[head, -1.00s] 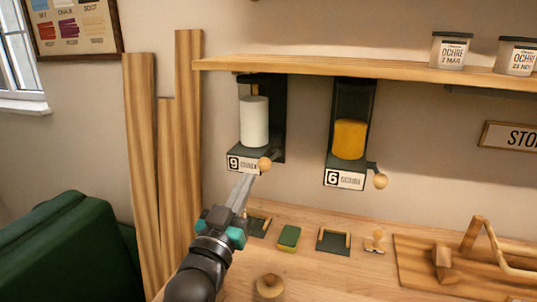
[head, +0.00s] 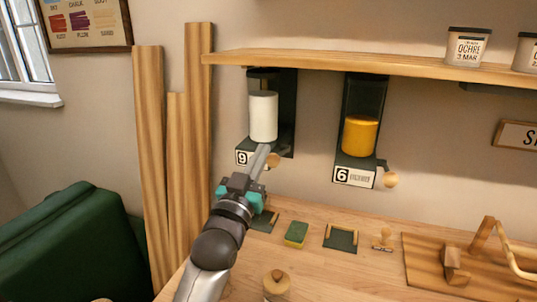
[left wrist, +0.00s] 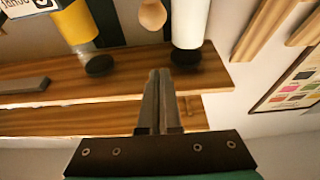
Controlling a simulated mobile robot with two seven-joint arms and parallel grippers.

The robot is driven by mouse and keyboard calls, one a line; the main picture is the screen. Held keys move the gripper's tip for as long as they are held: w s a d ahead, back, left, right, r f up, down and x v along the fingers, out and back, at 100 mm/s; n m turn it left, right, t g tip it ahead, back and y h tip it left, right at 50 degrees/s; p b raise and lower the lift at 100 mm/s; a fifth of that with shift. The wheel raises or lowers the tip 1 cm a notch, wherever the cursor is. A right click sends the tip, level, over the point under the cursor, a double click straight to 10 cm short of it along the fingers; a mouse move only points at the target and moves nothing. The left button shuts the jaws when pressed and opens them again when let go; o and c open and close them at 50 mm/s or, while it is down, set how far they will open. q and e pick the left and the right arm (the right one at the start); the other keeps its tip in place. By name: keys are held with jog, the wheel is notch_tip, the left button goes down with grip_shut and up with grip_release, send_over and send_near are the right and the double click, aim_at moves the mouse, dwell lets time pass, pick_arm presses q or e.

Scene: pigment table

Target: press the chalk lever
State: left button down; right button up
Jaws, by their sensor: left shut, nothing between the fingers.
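The chalk dispenser, with a white cylinder (head: 264,116) and a label reading 9 (head: 243,157), hangs under the shelf. Its lever ends in a round wooden knob (head: 274,160) at the lower right of the dispenser. My left gripper (head: 264,149) is shut and empty, its fingertips in front of the dispenser's lower part, just up and left of the knob in the picture. It hides part of the label and the lever's arm. In the left wrist view the shut fingers (left wrist: 160,74) point toward a wooden knob (left wrist: 152,14), with the white cylinder (left wrist: 189,24) beside it. Contact cannot be told.
The ochre dispenser (head: 361,136), labelled 6, hangs to the right with its own knob (head: 391,180). The wooden shelf (head: 330,62) runs above. On the table below are a sponge (head: 296,234), a stamp (head: 382,239) and a dark pad (head: 341,239). Planks (head: 198,150) lean at left.

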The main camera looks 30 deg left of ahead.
pick_arm(q)
jog(key=x, duration=0.6)
jog(key=f, duration=0.4)
jog(key=shift+s+d+f, duration=0.15)
jog(key=shift+s+f, duration=0.05)
jog(key=shift+s, duration=0.2)
pick_arm(e)
jog(key=shift+d+f, duration=0.1)
jog(key=shift+f, duration=0.1)
